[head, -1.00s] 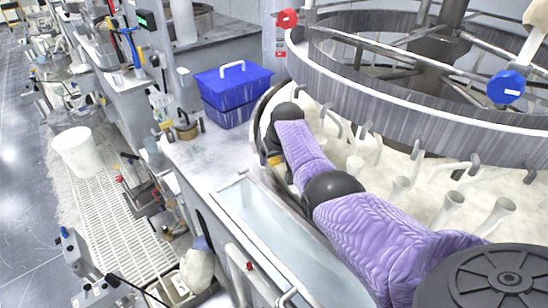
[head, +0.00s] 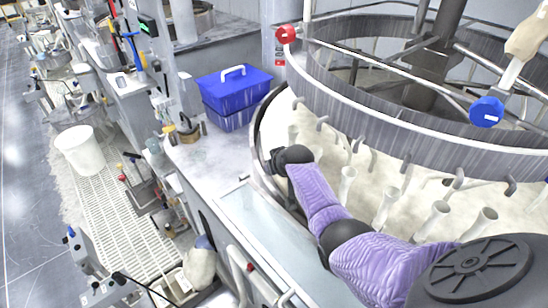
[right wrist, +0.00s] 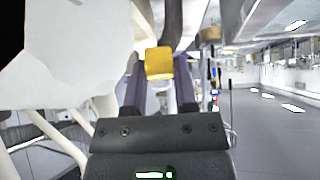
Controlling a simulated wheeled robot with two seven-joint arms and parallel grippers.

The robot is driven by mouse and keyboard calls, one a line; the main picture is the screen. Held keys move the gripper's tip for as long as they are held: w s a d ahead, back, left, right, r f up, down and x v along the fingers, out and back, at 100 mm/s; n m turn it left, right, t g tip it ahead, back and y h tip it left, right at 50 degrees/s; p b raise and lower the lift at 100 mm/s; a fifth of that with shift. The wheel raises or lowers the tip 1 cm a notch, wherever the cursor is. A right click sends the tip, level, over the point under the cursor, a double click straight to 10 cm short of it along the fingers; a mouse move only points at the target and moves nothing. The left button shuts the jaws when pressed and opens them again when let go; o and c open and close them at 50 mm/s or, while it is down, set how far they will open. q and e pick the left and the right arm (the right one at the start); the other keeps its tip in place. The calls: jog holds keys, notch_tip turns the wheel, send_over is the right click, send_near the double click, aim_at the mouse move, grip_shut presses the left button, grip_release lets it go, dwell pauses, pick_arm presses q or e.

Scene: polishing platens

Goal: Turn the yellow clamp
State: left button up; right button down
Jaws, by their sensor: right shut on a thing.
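The yellow clamp (right wrist: 159,62) shows in the right wrist view as a small yellow block between the two dark fingers of my right gripper (right wrist: 159,80). The gripper is shut on it. In the head view my right arm, in a purple quilted sleeve, comes in from the lower right. My right gripper (head: 274,161) shows there as a black end at the left rim of the large round basin. The clamp is hidden in the head view. My left gripper is in neither view.
A grey spoked ring (head: 420,130) hangs over the basin, with a red knob (head: 285,33) and a blue knob (head: 487,111). Several pale tubes (head: 389,206) stand beneath. A blue box (head: 235,97) sits on the bench left of my gripper. A white bucket (head: 78,150) stands farther left.

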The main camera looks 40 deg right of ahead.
jog(key=shift+c, duration=2)
grip_release()
jog(key=shift+r, duration=0.1)
jog(key=p+v, duration=0.4)
jog(key=v, duration=0.5)
jog(key=shift+s+r, duration=0.15)
jog(key=shift+s, duration=0.2)
